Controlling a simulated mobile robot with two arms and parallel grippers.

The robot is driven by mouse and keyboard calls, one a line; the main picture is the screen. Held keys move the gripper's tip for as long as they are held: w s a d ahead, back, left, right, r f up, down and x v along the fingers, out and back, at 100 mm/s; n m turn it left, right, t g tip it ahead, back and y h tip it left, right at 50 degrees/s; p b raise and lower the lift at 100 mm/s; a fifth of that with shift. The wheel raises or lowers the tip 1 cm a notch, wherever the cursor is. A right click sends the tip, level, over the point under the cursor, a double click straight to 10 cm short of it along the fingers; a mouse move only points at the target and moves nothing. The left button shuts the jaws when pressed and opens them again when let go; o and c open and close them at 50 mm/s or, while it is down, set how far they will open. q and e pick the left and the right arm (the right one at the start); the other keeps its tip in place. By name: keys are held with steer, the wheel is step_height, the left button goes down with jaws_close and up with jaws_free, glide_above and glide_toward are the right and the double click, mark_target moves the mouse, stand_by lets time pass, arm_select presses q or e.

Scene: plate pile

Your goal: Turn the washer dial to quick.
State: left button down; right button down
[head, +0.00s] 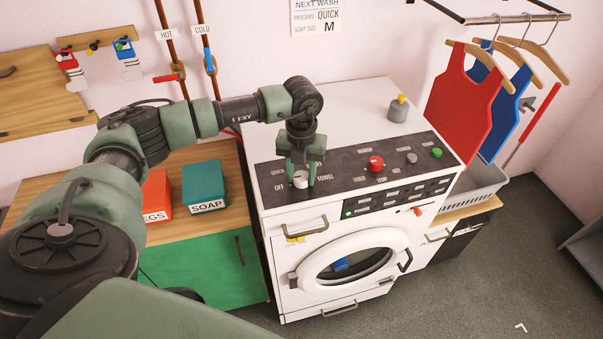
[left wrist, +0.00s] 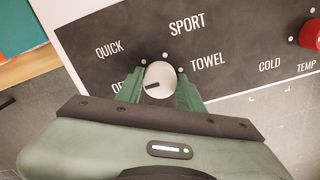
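The washer (head: 340,110) is white with a dark control panel. Its white dial (head: 300,179) is at the panel's left end, among the labels OFF, QUICK, SPORT and TOWEL. In the left wrist view the dial (left wrist: 160,76) has a dark mark pointing left, toward OFF, which is partly covered by a finger. My left gripper (head: 300,172) points down over the dial. Its green fingers stand on either side of the dial and look open, with little room beside it. Contact with the dial is not clear. My right gripper is not in view.
A red knob (head: 376,163), a grey knob (head: 411,158) and a green button (head: 436,153) sit farther right on the panel. A grey-and-yellow object (head: 398,108) stands on top. A teal SOAP box (head: 204,186) and a red box (head: 157,193) are at left.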

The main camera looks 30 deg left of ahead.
arm_select(q)
steer(key=shift+f+m+b, duration=0.1)
steer(key=shift+m+b, duration=0.4)
steer(key=shift+b, duration=0.2)
steer(key=m+b, duration=0.5)
steer(key=b, duration=0.1)
steer(key=shift+m, duration=0.4)
steer(key=m+b, duration=0.2)
steer(key=m, duration=0.1)
steer(key=shift+b, duration=0.4)
steer(key=shift+m+b, duration=0.55)
steer(key=shift+m, duration=0.35)
steer(key=shift+r, duration=0.2)
steer(key=shift+w, duration=0.1)
steer(key=c, duration=0.9)
jaws_free()
